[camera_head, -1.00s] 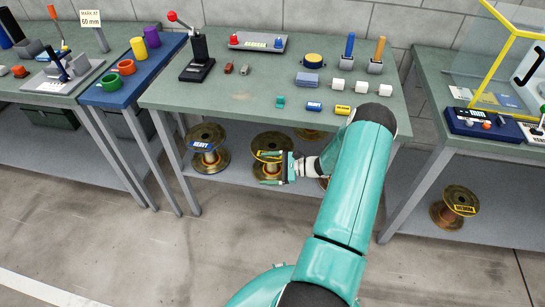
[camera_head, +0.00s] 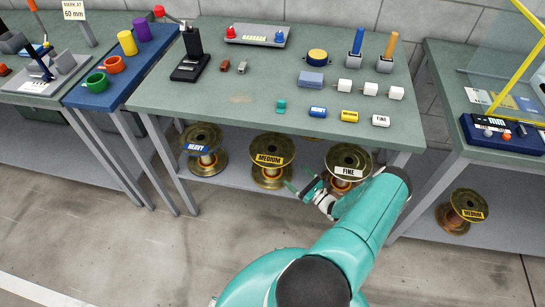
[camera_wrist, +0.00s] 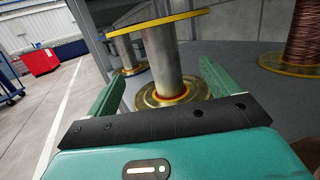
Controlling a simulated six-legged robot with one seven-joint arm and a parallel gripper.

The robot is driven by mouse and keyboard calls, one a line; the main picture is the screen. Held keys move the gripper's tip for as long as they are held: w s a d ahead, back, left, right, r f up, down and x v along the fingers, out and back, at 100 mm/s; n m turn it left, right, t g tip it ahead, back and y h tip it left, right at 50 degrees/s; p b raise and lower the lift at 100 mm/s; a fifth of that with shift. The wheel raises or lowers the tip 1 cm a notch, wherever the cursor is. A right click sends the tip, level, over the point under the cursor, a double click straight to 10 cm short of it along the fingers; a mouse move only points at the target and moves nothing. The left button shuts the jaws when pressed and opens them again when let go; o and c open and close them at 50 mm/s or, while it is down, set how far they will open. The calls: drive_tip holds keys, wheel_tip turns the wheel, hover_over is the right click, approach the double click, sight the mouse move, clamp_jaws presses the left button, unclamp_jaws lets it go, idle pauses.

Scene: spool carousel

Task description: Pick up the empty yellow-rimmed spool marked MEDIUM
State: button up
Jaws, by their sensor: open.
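The spool marked MEDIUM (camera_head: 271,147), with a yellow label, stands upright on the shelf under the middle bench. In the wrist view an upright yellow-rimmed spool with a bare silver barrel (camera_wrist: 160,55) appears between my two open green fingers (camera_wrist: 160,72). There is a gap on each side of the barrel. Its label does not show there, and how far it lies beyond the fingertips is hard to tell.
A HEAVY spool (camera_head: 203,146) stands left of MEDIUM. Another MEDIUM spool (camera_head: 463,211) is under the right bench. In the wrist view a copper-wound spool (camera_wrist: 302,40) stands at right and another spool (camera_wrist: 127,55) behind at left. The bench top overhangs the shelf. Open floor lies in front.

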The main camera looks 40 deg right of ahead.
sight(272, 160)
drive_tip(key=w, duration=0.4)
drive_tip(key=w+r, duration=0.1)
drive_tip(key=w, duration=0.4)
drive_tip(key=w+a, duration=0.1)
drive_tip(key=w, duration=0.3)
drive_tip(key=shift+w+r, duration=0.15)
drive_tip(key=shift+r, duration=0.2)
drive_tip(key=c, duration=1.7)
drive_tip(key=shift+r, duration=0.1)
drive_tip(key=shift+c, duration=0.5)
drive_tip(key=shift+r, duration=0.1)
